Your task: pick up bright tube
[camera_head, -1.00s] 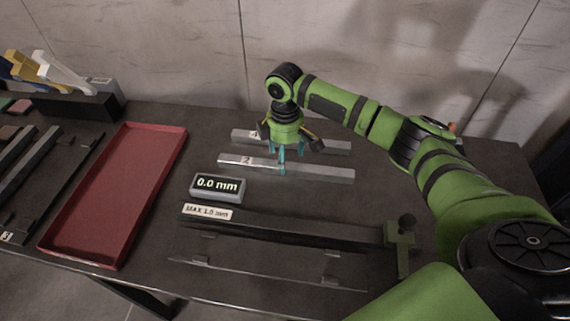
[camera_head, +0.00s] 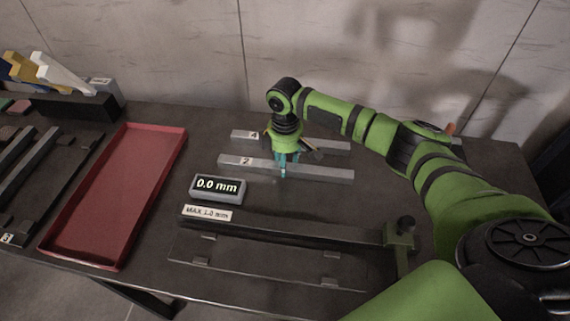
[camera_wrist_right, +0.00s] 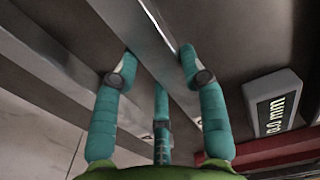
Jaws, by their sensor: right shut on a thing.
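A bright square metal tube labelled 2 (camera_head: 325,173) lies across the table below the wall. My right gripper (camera_head: 285,167) comes down over its middle with teal fingers on both sides and is shut on it. In the right wrist view, the tube (camera_wrist_right: 151,40) runs between the fingers of the gripper (camera_wrist_right: 160,75), and the lower finger partly covers it. I cannot tell any gap between the tube and the table. My left gripper is not in view.
A similar tube labelled 4 (camera_head: 335,146) lies just behind. A 0.0 mm display (camera_head: 217,188) and a dark gauge bar marked MAX 1.0 mm (camera_head: 290,229) lie in front. A red tray (camera_head: 72,220) and dark bars (camera_head: 30,165) are at left.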

